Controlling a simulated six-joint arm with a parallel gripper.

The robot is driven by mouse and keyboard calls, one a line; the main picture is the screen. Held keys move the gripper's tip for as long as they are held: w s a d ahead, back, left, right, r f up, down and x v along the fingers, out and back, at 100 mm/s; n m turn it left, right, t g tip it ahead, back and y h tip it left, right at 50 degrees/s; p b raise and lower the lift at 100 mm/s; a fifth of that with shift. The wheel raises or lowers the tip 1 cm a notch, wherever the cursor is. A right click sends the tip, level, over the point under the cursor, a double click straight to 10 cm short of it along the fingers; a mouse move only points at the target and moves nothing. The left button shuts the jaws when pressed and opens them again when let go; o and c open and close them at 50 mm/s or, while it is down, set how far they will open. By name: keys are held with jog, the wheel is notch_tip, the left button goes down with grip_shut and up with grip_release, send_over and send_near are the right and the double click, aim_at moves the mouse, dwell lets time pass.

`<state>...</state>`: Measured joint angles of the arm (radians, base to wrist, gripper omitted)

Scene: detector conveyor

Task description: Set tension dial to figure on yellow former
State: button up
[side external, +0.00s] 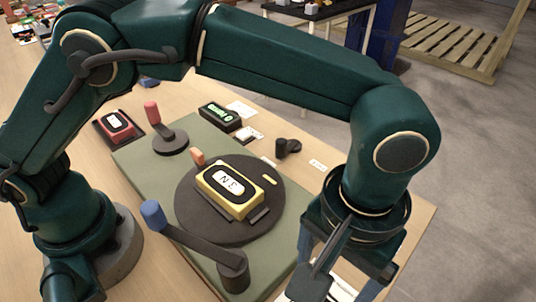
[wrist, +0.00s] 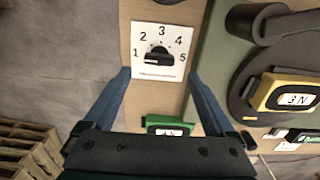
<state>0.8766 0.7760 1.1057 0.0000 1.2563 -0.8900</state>
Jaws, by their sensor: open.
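The yellow former (side external: 229,190) sits on the dark round turntable and its label reads "3 N". It also shows at the right edge of the wrist view (wrist: 287,92). The tension dial (wrist: 158,58) is a black knob on a white card (wrist: 143,74) marked 1 to 5. Its bar lies nearly level, with a pale mark at its left end, toward the 1. My gripper (wrist: 158,75) is open and empty, its blue fingers spread either side of the card's lower part. In the side view my gripper hides most of the card.
A green block (wrist: 160,121) with a white label is partly hidden behind my gripper.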

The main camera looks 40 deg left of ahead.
jog(key=shift+s+d+f, duration=0.1)
jog(key=shift+s+f, duration=0.15)
jog(key=shift+f, duration=2.35)
jog(key=c, duration=1.4)
